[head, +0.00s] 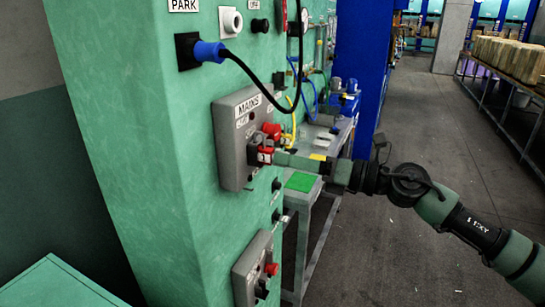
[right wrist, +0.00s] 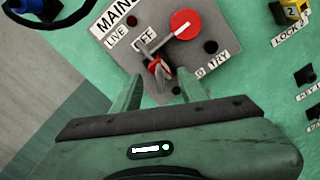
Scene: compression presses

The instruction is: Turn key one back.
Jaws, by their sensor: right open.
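The grey MAINS box (head: 232,168) is on the green cabinet, with a red rotary switch (head: 271,130). In the right wrist view, the red switch (right wrist: 186,24) has a white bar and sits above right of a key (right wrist: 157,66) with a red part and metal pieces. LIVE, OFF and TRY labels surround them. My right gripper (right wrist: 156,84) is open, one finger on each side of the key. I cannot tell whether the fingers touch it. In the head view my right gripper (head: 282,158) reaches the box from the right. My left gripper is not in view.
A blue plug (head: 208,51) with a hanging black cable is above the box. A smaller grey box (head: 252,270) with a red button is below. A yellow block marked 2 (right wrist: 291,14) is at upper right in the wrist view.

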